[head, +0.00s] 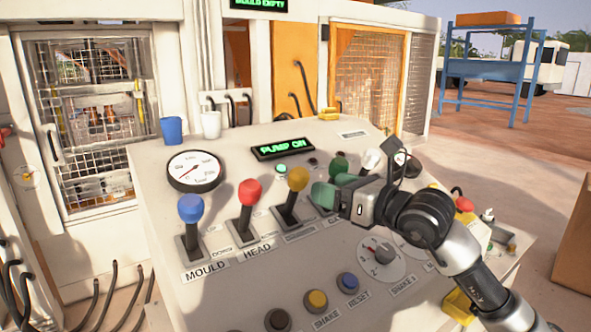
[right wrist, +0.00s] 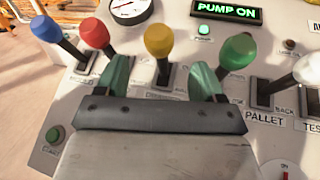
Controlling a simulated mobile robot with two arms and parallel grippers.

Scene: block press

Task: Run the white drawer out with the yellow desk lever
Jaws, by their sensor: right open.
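The yellow lever (head: 298,178) stands on the sloped desk, right of the red lever; its label is too small to read. It also shows in the right wrist view (right wrist: 159,41). My right gripper (head: 326,188) is open, with green fingers, just right of the yellow lever in the head view. In the right wrist view the yellow knob appears beyond and between the spread fingertips (right wrist: 161,70); nothing is gripped, and I cannot tell any contact. I cannot make out the white drawer. My left gripper is out of view.
A blue lever (head: 190,208) and a red lever (head: 250,192) stand to the left. A green lever (right wrist: 238,50) and a white lever (head: 372,160) stand to the right. A display (head: 283,148) reads PUMP ON. Buttons and a dial (head: 380,253) lie nearer the front.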

